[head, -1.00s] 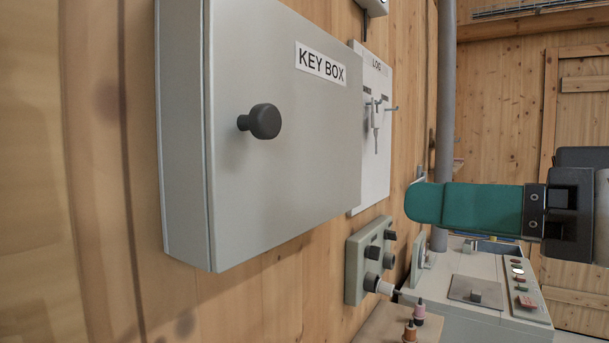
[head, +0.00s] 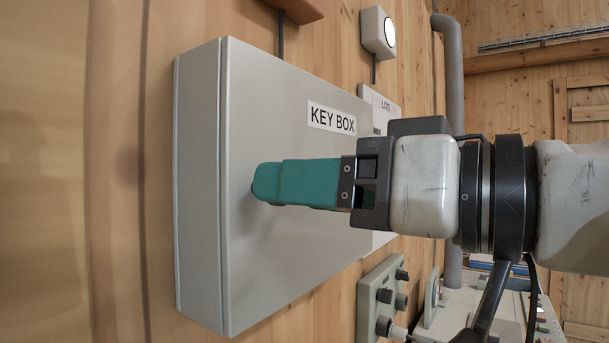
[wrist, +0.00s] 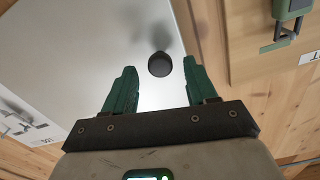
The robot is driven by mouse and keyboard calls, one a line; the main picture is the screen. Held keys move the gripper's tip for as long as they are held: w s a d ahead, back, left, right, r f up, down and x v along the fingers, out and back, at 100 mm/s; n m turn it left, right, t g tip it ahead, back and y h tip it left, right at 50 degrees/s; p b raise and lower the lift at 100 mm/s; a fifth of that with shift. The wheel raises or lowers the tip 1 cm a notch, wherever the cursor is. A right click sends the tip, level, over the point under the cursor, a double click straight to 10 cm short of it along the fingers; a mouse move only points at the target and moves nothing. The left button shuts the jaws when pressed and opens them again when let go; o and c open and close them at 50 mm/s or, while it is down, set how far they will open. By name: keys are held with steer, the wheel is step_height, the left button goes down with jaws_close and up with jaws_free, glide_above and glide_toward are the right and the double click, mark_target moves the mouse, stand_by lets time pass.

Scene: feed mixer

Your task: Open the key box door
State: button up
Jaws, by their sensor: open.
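The grey key box (head: 285,110) hangs on the wooden wall with its door shut. Its label reads KEY BOX (head: 331,119). The round dark knob (wrist: 160,65) shows in the wrist view on the pale door (wrist: 140,30). In the head view the fingers cover the knob.
A control panel with knobs (head: 378,300) is on the wall below right. A padlock (wrist: 290,15) shows at the upper right in the wrist view.

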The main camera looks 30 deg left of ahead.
steer(key=shift+a, duration=0.45)
jaws_close()
stand_by(0.3)
